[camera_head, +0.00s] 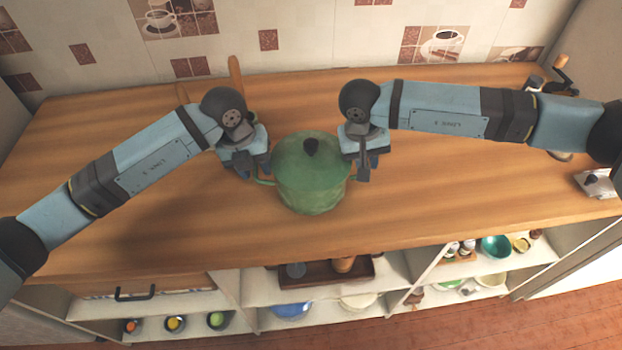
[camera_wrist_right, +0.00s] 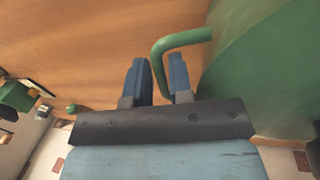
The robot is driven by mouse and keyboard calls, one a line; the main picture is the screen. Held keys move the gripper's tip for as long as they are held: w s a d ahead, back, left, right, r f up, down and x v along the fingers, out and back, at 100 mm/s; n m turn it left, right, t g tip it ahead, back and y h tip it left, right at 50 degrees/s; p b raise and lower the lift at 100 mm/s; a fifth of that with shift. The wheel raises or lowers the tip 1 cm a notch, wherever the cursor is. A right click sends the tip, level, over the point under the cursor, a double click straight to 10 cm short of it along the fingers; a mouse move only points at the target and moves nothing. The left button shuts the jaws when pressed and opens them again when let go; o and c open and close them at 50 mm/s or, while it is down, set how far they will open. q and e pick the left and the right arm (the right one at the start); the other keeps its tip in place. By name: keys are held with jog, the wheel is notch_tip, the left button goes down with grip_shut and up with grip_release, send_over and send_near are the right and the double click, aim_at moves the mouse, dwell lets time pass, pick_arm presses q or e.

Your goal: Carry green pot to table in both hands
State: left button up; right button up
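The green pot (camera_head: 312,185), with its lid and dark knob on, stands upright on the wooden counter (camera_head: 150,220). My left gripper (camera_head: 254,172) is at the pot's left handle, pointing down; its fingers are partly hidden, so I cannot tell whether they grip it. My right gripper (camera_head: 364,170) is at the pot's right side. In the right wrist view its two fingers (camera_wrist_right: 160,75) are close together on either side of the curved green handle (camera_wrist_right: 180,42), seemingly closed on it. The pot's wall (camera_wrist_right: 265,80) fills the right of that view.
Wooden utensil handles (camera_head: 235,75) stick up behind my left gripper. A grinder with a crank (camera_head: 562,75) and a small packet (camera_head: 597,183) are at the right end. Open shelves with bowls (camera_head: 495,246) lie below the front edge. The counter's left and front are clear.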

pick_arm(q)
jog(key=shift+f, duration=0.25)
pick_arm(e)
jog(key=shift+f, duration=0.25)
pick_arm(q)
jog(key=c, duration=0.5)
pick_arm(e)
grip_shut()
pick_arm(q)
grip_shut()
jog(key=shift+r, duration=0.1)
pick_arm(e)
jog(key=shift+r, duration=0.1)
